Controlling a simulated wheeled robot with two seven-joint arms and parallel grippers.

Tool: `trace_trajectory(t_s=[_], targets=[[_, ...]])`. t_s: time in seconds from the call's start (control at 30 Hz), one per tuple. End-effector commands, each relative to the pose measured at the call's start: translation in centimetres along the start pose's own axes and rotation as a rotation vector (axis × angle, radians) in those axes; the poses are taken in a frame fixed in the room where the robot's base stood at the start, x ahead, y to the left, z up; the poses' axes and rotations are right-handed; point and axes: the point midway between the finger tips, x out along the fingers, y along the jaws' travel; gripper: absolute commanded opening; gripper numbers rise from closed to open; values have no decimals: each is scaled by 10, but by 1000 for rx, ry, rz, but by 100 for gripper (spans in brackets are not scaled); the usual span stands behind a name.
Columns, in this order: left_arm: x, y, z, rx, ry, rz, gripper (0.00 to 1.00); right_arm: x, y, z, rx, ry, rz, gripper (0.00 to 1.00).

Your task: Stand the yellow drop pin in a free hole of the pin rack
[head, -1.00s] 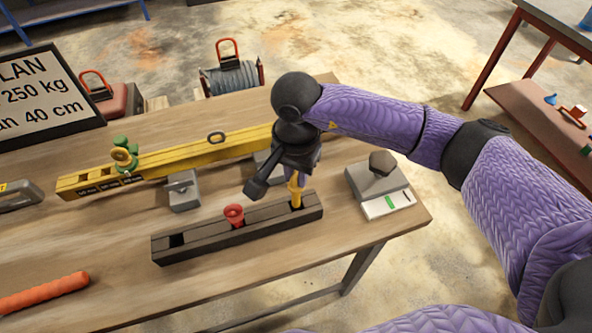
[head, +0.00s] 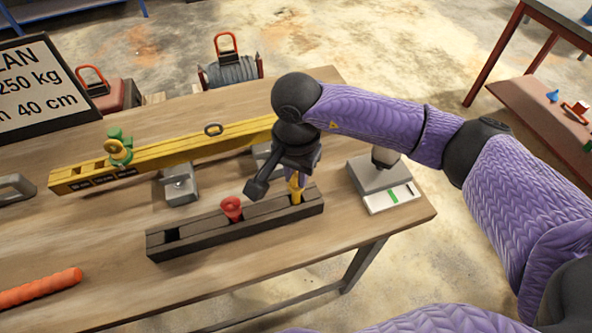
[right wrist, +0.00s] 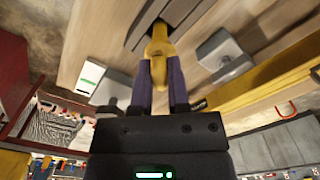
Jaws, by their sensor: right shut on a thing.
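The yellow drop pin (head: 296,190) is upright at the right end of the dark pin rack (head: 265,226). My right gripper (head: 297,178) is above that end, shut on the pin. In the right wrist view the pin (right wrist: 157,55) is between the two fingers (right wrist: 158,82), its far end at a dark hole in the rack (right wrist: 181,10). How deep it sits in the hole, I cannot tell. A red pin (head: 232,208) stands near the rack's middle. An empty square hole (head: 172,234) shows at the rack's left end. My left gripper is out of view.
A yellow beam (head: 185,152) on grey blocks (head: 179,186) lies behind the rack. A grey device with a white panel (head: 389,197) stands to the right, close to my arm. An orange rod (head: 40,288) lies front left. The wood between rod and rack is bare.

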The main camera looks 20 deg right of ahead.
Motion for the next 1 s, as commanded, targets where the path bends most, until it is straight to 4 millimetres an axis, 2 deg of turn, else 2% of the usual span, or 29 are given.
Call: trace_trajectory(t_s=[0.73, 0.77, 0.8, 0.93, 1.0], targets=[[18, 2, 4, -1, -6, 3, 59, 20, 0, 0, 0, 0, 0, 0], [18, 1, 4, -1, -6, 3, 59, 20, 0, 0, 0, 0, 0, 22], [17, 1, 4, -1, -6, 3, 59, 19, 0, 0, 0, 0, 0, 31], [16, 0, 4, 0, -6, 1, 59, 19, 0, 0, 0, 0, 0, 58], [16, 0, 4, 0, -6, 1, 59, 19, 0, 0, 0, 0, 0, 61]])
